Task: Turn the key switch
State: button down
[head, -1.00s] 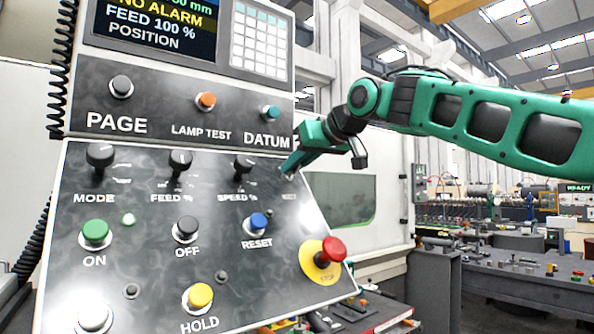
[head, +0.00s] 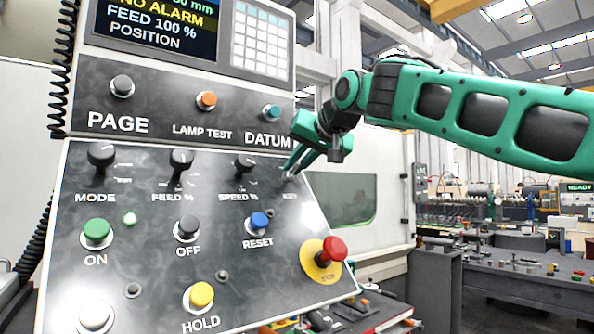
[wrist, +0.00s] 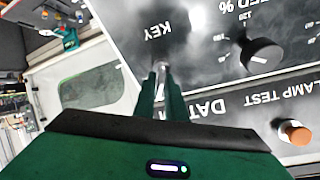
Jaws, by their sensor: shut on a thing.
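The key switch (wrist: 162,66) is on the right part of the sloped grey panel, above the KEY label. In the wrist view a small bright metal piece of it shows between my fingertips; the rest is hidden. My gripper (head: 290,172) reaches it from the upper right in the head view, with the fingers close together. In the wrist view my gripper (wrist: 163,76) is shut on the key, its two green fingers lying along either side. The turn angle of the key cannot be made out.
The SPEED % knob (head: 244,165) is just left of the key. The DATUM button (head: 271,112) is above, the blue RESET button (head: 259,221) below, and the red STOP button (head: 334,249) lower right. Free air lies right of the panel.

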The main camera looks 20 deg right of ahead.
jog(key=m, duration=0.3)
jog(key=m+h, duration=0.1)
jog(key=m, duration=0.2)
jog(key=shift+d+m+g+h, duration=0.15)
jog(key=shift+m+g+h, duration=0.15)
jog(key=shift+m+g, duration=0.1)
jog(key=shift+r, duration=0.1)
jog(key=c, duration=1.9)
grip_release()
jog(key=v, duration=1)
jog(key=shift+s+r, duration=0.1)
jog(key=shift+s, duration=0.15)
